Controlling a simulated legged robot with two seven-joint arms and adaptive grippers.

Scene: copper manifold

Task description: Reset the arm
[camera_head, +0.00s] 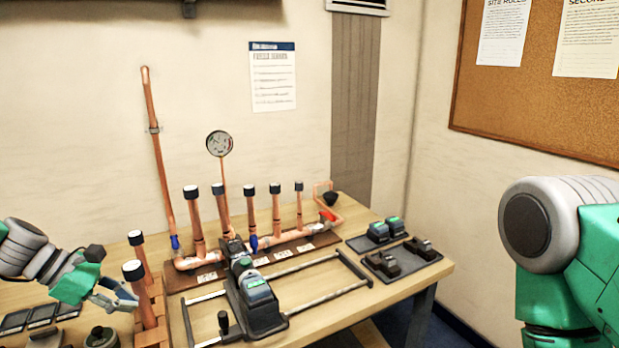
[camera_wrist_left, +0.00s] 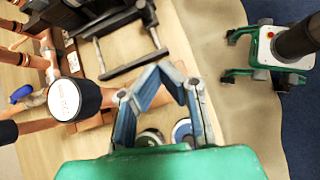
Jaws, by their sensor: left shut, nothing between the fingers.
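My left gripper (camera_head: 124,301) is at the left of the table in the head view, beside the short copper pipes with black caps (camera_head: 133,270). In the left wrist view its fingers (camera_wrist_left: 172,76) come together at the tips, shut and empty. A black-capped pipe (camera_wrist_left: 72,100) stands close to the left of the fingers there. My right arm shows at the right edge of the head view, with its gripper out of the picture.
The copper manifold (camera_head: 290,236) with its gauge (camera_head: 219,143) stands along the back of the wooden table (camera_head: 408,296). A black device (camera_head: 258,305) sits on a rail frame (camera_head: 345,292) in front. Dark trays (camera_head: 402,265) lie at the right. Round items (camera_head: 102,338) lie near the front left.

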